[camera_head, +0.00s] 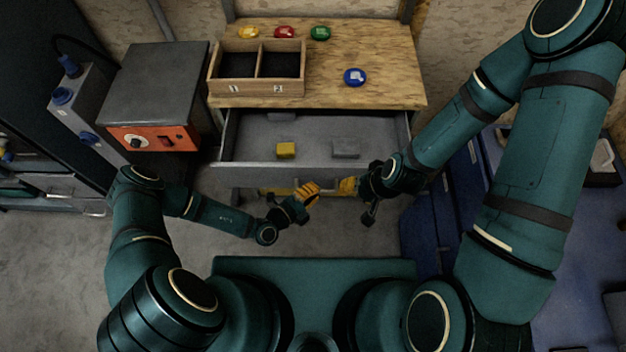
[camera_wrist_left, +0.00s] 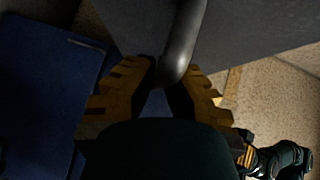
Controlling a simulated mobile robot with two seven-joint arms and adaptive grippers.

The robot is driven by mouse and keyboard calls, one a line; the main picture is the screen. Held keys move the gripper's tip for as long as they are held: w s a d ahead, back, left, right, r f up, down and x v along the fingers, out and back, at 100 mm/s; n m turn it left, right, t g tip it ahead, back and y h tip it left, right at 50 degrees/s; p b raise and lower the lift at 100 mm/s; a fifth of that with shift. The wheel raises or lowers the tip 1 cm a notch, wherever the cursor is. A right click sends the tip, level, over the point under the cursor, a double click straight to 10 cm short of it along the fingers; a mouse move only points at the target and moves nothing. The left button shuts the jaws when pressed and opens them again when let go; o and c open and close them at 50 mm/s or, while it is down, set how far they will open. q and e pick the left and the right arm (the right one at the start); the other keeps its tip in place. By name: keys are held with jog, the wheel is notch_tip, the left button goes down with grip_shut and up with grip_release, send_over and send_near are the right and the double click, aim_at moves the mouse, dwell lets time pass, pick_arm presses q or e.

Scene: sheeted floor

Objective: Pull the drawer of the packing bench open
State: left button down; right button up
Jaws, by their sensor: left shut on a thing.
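The packing bench (camera_head: 385,55) has a wooden top. Its grey drawer (camera_head: 232,152) stands pulled out below the top, with its inside showing. A yellow block (camera_head: 286,150) and a grey block (camera_head: 346,148) lie in it. My left gripper (camera_head: 309,188) is at the drawer's front, near its middle. In the left wrist view its yellow fingers are shut on the dark, rounded drawer handle (camera_wrist_left: 185,42). The handle is mostly hidden in the head view. My right gripper (camera_head: 347,186) is just right of the left one, below the drawer front; its jaw opening is unclear.
A two-compartment wooden box (camera_head: 257,88) and several coloured round pieces, one blue (camera_head: 354,77), are on the bench top. A grey machine with an orange panel (camera_head: 155,138) stands left. Blue cabinets (camera_head: 425,225) stand right. Bare floor lies between the bench and my body.

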pick_arm(q)
jog(key=shift+s+d, duration=0.15)
jog(key=shift+s, duration=0.1)
jog(key=c, duration=1)
grip_release()
jog(key=v, duration=1.2)
